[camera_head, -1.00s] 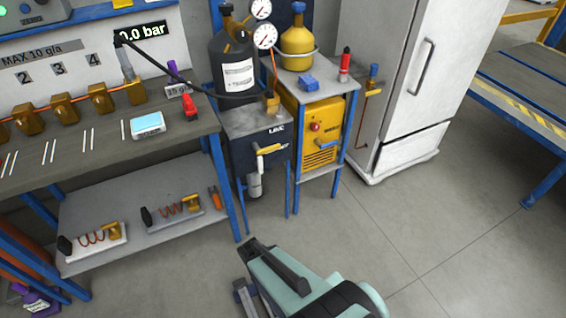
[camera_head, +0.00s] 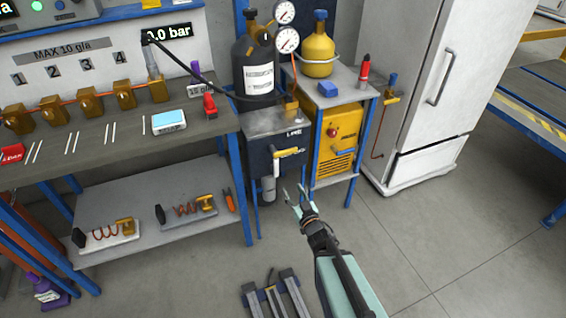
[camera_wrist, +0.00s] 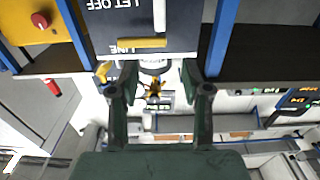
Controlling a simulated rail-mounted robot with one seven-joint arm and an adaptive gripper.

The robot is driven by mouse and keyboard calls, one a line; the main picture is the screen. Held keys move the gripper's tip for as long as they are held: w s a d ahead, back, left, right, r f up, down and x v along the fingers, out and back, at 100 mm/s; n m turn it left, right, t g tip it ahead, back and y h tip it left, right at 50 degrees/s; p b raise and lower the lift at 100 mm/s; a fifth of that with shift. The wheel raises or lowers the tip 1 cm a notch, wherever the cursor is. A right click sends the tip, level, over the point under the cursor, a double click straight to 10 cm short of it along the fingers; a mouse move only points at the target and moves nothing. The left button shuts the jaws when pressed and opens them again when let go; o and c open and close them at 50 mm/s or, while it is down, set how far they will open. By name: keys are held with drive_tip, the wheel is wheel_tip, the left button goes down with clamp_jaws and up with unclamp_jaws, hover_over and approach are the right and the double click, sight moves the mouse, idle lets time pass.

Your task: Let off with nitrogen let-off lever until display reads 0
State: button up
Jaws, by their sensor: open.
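The dark nitrogen box (camera_head: 257,160) has a yellow lever (camera_head: 287,152) lying sideways and a white lever (camera_head: 276,166) hanging down. In the wrist view, upside down, the yellow lever (camera_wrist: 142,43) is by the LINE label and the white lever (camera_wrist: 160,14) points towards the LET OFF label (camera_wrist: 110,4). I cannot tell for certain which is the let-off lever. My gripper (camera_head: 293,190) is open and empty, just in front of and below the levers, apart from them. The display (camera_head: 167,32) reads ".0 bar", its first digits covered by the hose.
A black bottle (camera_head: 254,70) with gauges stands behind the box. A yellow machine (camera_head: 334,135) stands close on the right, under a small table. The workbench (camera_head: 120,140) and lower shelf (camera_head: 150,197) are on the left. The floor (camera_head: 420,225) at right is clear.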

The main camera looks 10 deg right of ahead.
sight(277, 163)
drive_tip(key=w+a+b, duration=0.1)
drive_tip(key=w+b, duration=0.2)
drive_tip(key=w, duration=0.2)
drive_tip(key=w+a+b, duration=0.1)
drive_tip(key=w+b, duration=0.2)
drive_tip(key=w, duration=0.3)
drive_tip(key=w+b, duration=0.3)
drive_tip(key=w, duration=0.3)
drive_tip(key=shift+w+a+b, duration=0.1)
drive_tip(key=shift+a+b, duration=0.2)
drive_tip(key=shift+a, duration=0.1)
clamp_jaws()
